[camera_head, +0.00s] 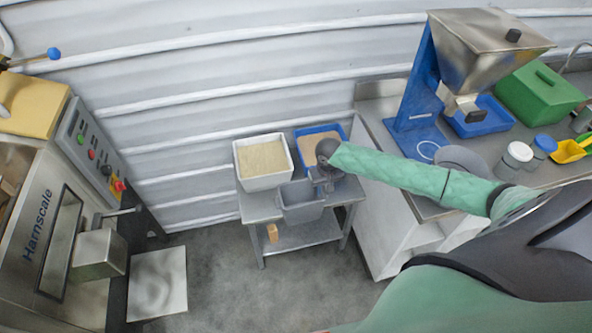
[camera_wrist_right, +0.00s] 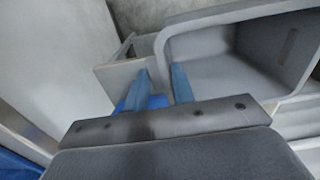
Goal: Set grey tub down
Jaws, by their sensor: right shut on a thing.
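The grey tub (camera_head: 302,212) is at the front of the small grey side table (camera_head: 262,216). Its inside looks empty in the right wrist view, where its rim and wall (camera_wrist_right: 205,22) fill the upper right. My right gripper (camera_head: 326,180) is shut on the near wall or grip of the tub, with its blue fingers (camera_wrist_right: 163,88) on either side of it. I cannot tell whether the tub rests on the table or hangs just above it. My left gripper is not in view.
A white bin of pale material (camera_head: 287,180) and a blue bin (camera_head: 308,132) stand at the back of the table. A steel counter (camera_head: 388,104) with the hopper (camera_head: 485,45) is on the right. The Harnscale machine (camera_head: 35,240) stands left. Floor (camera_head: 225,275) in front is clear.

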